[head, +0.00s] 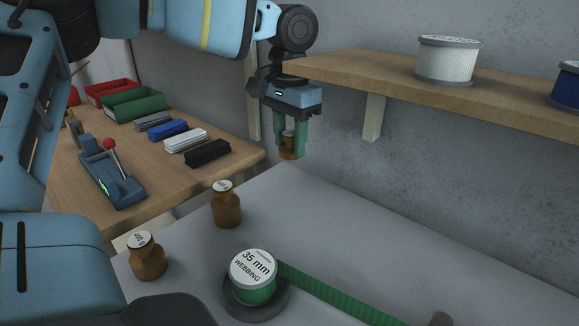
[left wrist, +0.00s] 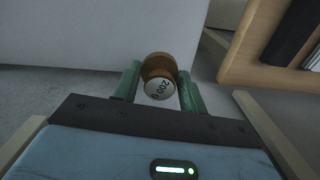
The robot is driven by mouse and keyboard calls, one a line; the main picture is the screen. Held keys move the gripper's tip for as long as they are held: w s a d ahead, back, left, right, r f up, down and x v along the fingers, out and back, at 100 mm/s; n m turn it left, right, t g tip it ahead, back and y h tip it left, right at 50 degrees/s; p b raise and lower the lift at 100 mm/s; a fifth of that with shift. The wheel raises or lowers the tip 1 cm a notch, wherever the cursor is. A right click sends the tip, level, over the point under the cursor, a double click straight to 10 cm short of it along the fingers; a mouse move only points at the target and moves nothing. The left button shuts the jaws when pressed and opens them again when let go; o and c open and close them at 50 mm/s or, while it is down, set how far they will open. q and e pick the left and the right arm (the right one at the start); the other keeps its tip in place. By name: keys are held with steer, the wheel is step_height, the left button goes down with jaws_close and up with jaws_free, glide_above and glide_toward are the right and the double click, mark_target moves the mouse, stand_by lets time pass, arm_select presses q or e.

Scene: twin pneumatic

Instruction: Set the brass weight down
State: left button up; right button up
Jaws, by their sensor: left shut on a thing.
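My left gripper (head: 290,140) is shut on a brass weight (head: 289,153) and holds it upright near the back edge of the grey table (head: 350,230). In the left wrist view the brass weight (left wrist: 157,68) sits between the green fingers of the gripper (left wrist: 160,88), its white top label reading 200 g. Whether its base touches anything is hard to tell. Two more brass weights stand on the grey table, one in the middle left (head: 226,208) and one labelled 400 g (head: 147,258) nearer the front. My right gripper is not in view.
A green webbing spool (head: 253,280) stands on the table with its strap (head: 335,296) running right. A wooden shelf (head: 400,82) with a white spool (head: 447,60) is at the upper right. A wooden bench (head: 120,160) at left holds trays, coloured stacks and a blue lever device (head: 110,178).

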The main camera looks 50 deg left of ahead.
mark_target(290, 133)
arm_select(q)
steer(key=shift+f, duration=0.35)
steer(key=shift+f+b, duration=0.5)
steer(key=shift+f, duration=2)
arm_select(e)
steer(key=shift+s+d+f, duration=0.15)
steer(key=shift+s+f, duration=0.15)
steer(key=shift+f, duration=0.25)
arm_select(q)
steer(key=o, duration=1.1)
steer(key=shift+f, duration=0.15)
step_height(290, 133, up, 11)
steer(key=shift+r+p, duration=0.1)
steer(key=shift+p, duration=1)
steer(key=shift+r, duration=0.5)
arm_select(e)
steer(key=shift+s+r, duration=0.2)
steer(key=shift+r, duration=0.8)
